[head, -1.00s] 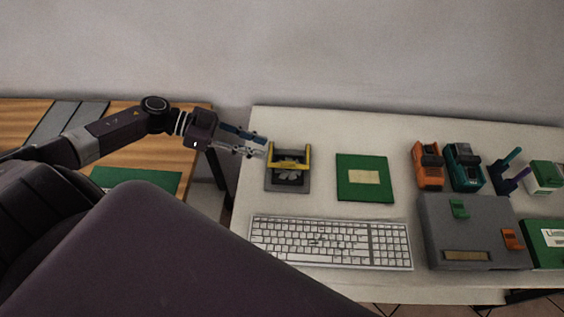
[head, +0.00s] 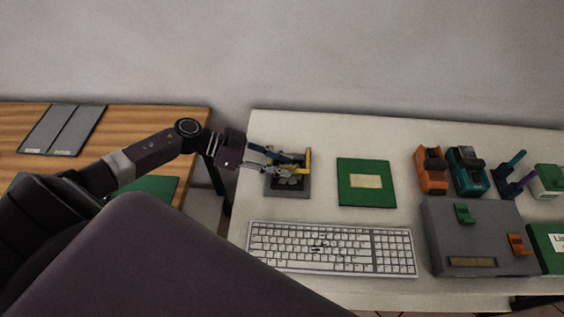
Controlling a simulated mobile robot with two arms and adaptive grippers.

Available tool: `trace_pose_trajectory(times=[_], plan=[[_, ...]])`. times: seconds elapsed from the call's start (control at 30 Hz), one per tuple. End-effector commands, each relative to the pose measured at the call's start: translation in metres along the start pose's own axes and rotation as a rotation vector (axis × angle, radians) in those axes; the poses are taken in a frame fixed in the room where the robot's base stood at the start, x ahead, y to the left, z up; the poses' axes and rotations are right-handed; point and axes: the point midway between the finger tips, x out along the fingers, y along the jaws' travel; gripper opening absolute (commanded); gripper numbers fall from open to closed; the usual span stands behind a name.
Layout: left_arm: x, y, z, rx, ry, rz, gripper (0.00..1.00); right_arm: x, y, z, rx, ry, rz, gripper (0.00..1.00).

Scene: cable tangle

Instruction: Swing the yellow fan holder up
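The yellow fan holder (head: 308,160) is a bracket on a small dark grey unit with a fan, at the left end of the white table. Its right arm shows clearly beside the fan. Its left part is largely covered by my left gripper (head: 288,158). That gripper reaches in from the left, with its blue and grey fingers over the left and back part of the fan unit (head: 290,192). Whether the fingers touch the holder, and how far apart their tips are, is too small to tell. My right gripper is not in view.
A white keyboard (head: 330,249) lies in front of the fan unit. A green board (head: 366,182) lies to its right. Further right are orange and teal devices (head: 432,170) and a grey box (head: 475,240). A wooden table (head: 150,130) stands left, across a gap.

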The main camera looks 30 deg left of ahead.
Motion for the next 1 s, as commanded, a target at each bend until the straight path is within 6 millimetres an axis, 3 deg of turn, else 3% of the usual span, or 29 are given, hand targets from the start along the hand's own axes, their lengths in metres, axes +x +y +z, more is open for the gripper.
trace_pose_trajectory(times=[0.27, 0.5, 1.0], plan=[[0.0025, 0.0000, 0.0002, 0.000, 0.000, 0.000, 0.25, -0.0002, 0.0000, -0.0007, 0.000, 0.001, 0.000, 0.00], [0.0023, 0.0001, 0.0001, 0.000, 0.000, 0.000, 0.00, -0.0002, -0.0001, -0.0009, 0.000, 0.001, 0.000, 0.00], [0.0031, -0.0015, -0.0001, -0.004, 0.001, 0.002, 0.00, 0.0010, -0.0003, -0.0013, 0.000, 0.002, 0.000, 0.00]])
